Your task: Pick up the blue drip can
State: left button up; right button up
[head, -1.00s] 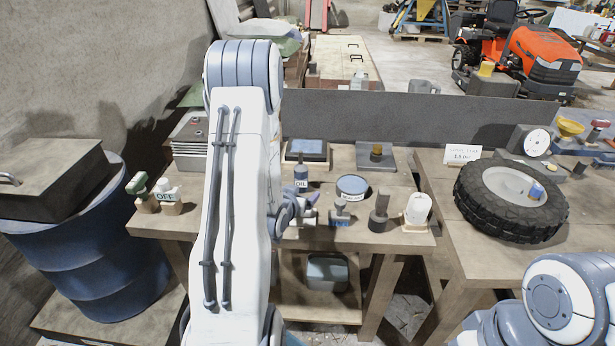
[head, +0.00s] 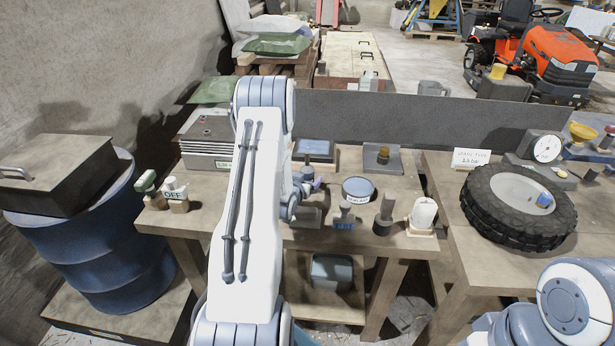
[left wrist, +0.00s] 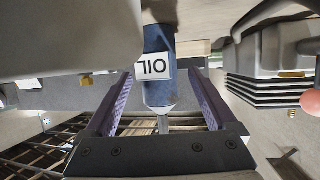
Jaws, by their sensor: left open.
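The blue drip can, a small blue bottle with a white OIL label (left wrist: 157,68), shows in the left wrist view with its narrow grey tip towards the gripper's palm. My left gripper (left wrist: 161,84) is open, with one purple finger on each side of the can. I cannot tell if either finger touches it. In the head view my left gripper (head: 305,186) is over the middle table, and it and my arm largely hide the can. My right arm shows at the lower right, but its gripper is out of view.
On the table (head: 405,180) near the gripper stand a round blue tin (head: 357,189), a blue-based stamp (head: 344,214), a dark post (head: 383,215) and a white cylinder (head: 423,214). A stack of plates (head: 208,142) is to the left. A tyre (head: 518,207) lies on the right table.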

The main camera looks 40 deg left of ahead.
pick_arm(q)
jog(key=shift+w+f, duration=0.1)
jog(key=shift+w, duration=0.1)
grip_shut()
